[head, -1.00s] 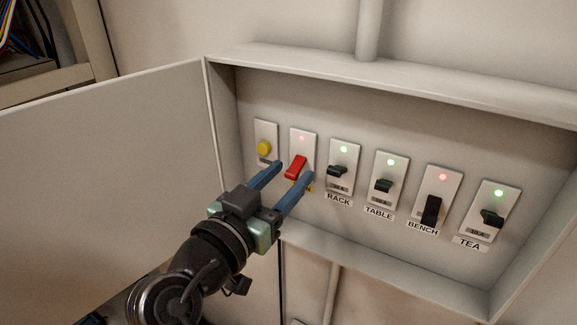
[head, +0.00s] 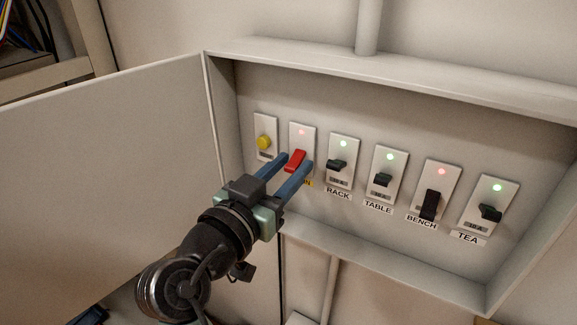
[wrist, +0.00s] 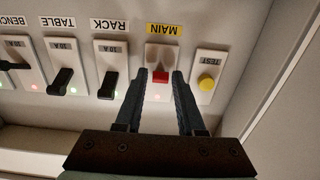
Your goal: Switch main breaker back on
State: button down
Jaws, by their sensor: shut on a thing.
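The main breaker is a pale plate with a red lever (head: 294,164) and a red light above it. It also shows in the wrist view, upside down, with the lever (wrist: 160,77) beside the yellow MAIN label (wrist: 164,29). My gripper (head: 296,161) has one blue finger on each side of the red lever and is shut on it. In the wrist view the fingertips (wrist: 160,73) flank the lever closely. Part of the lever and the label are hidden behind the fingers in the head view.
A yellow TEST button (head: 263,143) is left of the main breaker. RACK (head: 337,164), TABLE (head: 383,180) and TEA (head: 490,212) show green lights. BENCH (head: 430,205) has its lever down and a red light. The open cabinet door (head: 110,170) stands left; the box rim surrounds everything.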

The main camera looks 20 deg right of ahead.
aim_at(298, 155)
jog(key=shift+a+r+g+y+p, duration=0.1)
jog(key=shift+r+g+y+p, duration=0.65)
jog(key=shift+p, duration=1.4)
jog(key=r+g+y+p, duration=0.1)
jog(key=y+p, duration=0.1)
jog(key=p, duration=0.3)
jog(key=shift+r, duration=0.2)
jog(key=y+p, duration=0.1)
jog(key=p, duration=0.1)
jog(key=g+y+p, duration=0.1)
jog(key=p, duration=0.2)
jog(key=r+g+y+p, duration=0.1)
jog(key=p, duration=0.1)
jog(key=shift+w+d+g, duration=0.1)
jog(key=shift+d+g, duration=0.15)
jog(key=g+y+p, duration=0.1)
jog(key=p, duration=0.1)
jog(key=shift+w+d+p, duration=0.1)
jog(key=shift+p, duration=0.25)
jog(key=shift+f, duration=0.1)
jog(key=c, duration=0.8)
grip_release()
jog(key=shift+o, duration=0.2)
